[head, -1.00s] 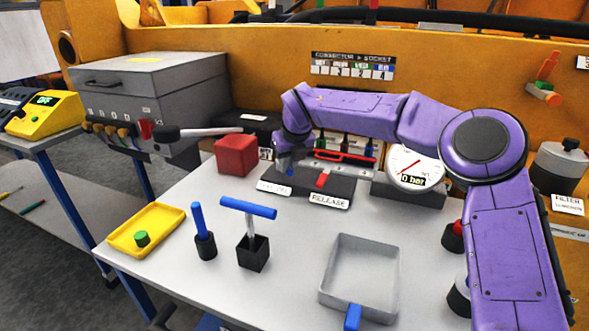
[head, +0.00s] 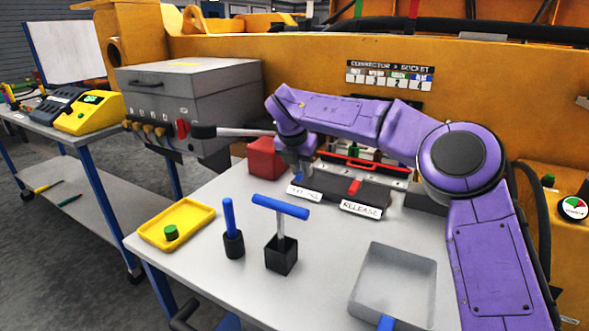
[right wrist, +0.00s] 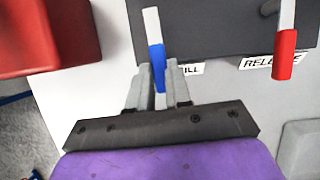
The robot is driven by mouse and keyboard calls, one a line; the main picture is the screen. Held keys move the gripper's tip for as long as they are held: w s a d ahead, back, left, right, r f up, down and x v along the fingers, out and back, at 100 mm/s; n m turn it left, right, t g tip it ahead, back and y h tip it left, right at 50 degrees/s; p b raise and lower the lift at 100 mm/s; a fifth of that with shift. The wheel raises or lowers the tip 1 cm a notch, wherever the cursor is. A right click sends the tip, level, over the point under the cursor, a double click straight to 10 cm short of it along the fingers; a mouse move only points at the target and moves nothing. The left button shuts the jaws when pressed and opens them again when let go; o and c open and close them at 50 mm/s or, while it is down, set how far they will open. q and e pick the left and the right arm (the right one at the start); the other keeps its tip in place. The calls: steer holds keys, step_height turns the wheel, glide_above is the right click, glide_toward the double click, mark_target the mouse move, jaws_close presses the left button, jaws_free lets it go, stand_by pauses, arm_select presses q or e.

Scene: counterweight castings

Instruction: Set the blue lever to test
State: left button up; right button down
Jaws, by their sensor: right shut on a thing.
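The blue lever (head: 299,178) stands up from a dark panel (head: 325,185) near the back of the table, mostly hidden by my right gripper in the head view. In the right wrist view the lever (right wrist: 156,60) has a pale upper part and a blue part between the fingers. My right gripper (right wrist: 159,88) is shut on the blue part. A white label (right wrist: 190,69) beside it is partly covered; only "ILL" reads in the wrist view. No test mark can be read. My left gripper is not in view.
A red lever (head: 354,187) stands right of the blue one, by the RELEASE label (head: 361,209). A red block (head: 265,158) is close on the left. In front are a blue T-handle (head: 281,207), a blue peg (head: 229,218), a yellow tray (head: 150,228) and a grey tray (head: 360,300).

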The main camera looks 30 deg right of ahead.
steer(key=shift+w+a+m, duration=0.1)
steer(key=shift+m, duration=0.3)
steer(key=c, duration=1)
jaws_free()
steer(key=shift+c, duration=0.2)
steer(key=v, duration=1)
steer(key=shift+r+p, duration=0.25)
steer(key=shift+p, duration=0.2)
steer(key=shift+w, duration=0.1)
